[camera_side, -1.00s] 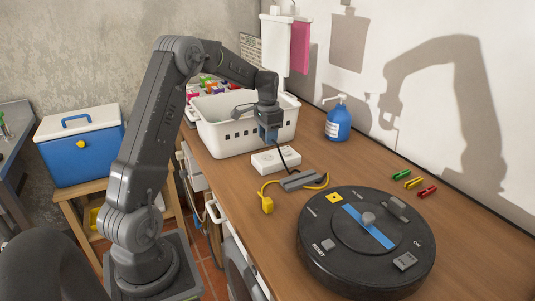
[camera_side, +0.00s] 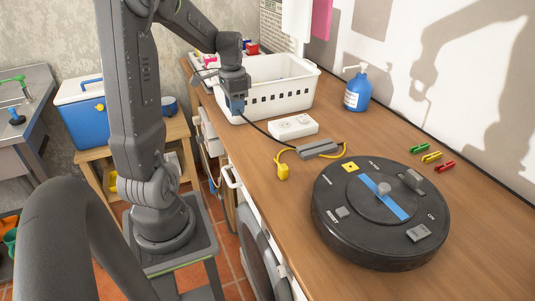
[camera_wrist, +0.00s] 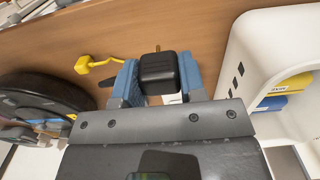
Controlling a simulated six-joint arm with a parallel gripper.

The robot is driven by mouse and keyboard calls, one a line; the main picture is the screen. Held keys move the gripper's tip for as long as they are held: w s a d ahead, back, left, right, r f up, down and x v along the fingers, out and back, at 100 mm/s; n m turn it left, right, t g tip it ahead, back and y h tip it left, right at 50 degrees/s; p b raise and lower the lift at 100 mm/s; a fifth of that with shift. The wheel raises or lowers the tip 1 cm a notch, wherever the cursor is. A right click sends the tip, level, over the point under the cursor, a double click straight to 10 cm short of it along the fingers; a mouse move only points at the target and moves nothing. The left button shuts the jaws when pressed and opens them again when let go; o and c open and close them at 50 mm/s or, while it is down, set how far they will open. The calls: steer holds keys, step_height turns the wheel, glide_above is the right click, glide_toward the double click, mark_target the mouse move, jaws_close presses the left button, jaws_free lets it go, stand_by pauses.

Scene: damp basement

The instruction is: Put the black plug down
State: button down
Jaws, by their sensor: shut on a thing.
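My gripper (camera_side: 236,108) is at the front left corner of the white basket, near the counter's front edge. In the wrist view my gripper (camera_wrist: 158,76) has its two blue fingers shut on the black plug (camera_wrist: 158,71), which shows as a dark rounded block with a metal prong past it. In the side view the fingers hide the plug. A black cord runs from the gripper to a grey box (camera_side: 318,149) on the counter. I cannot tell whether the plug touches the counter. The white socket block (camera_side: 292,127) lies right of the gripper, apart from it.
The white basket (camera_side: 282,93) stands close beside the gripper. A yellow plug (camera_side: 283,172) on a yellow cord lies near the counter's front edge. A large black disc device (camera_side: 335,225) sits at right.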

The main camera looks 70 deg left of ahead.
steer(key=s+d, duration=0.1)
steer(key=s, duration=0.2)
glide_above(267, 155)
step_height(267, 155, down, 7)
steer(key=shift+f, duration=2.05)
steer(key=shift+f, duration=0.55)
steer(key=c, duration=0.7)
jaws_free()
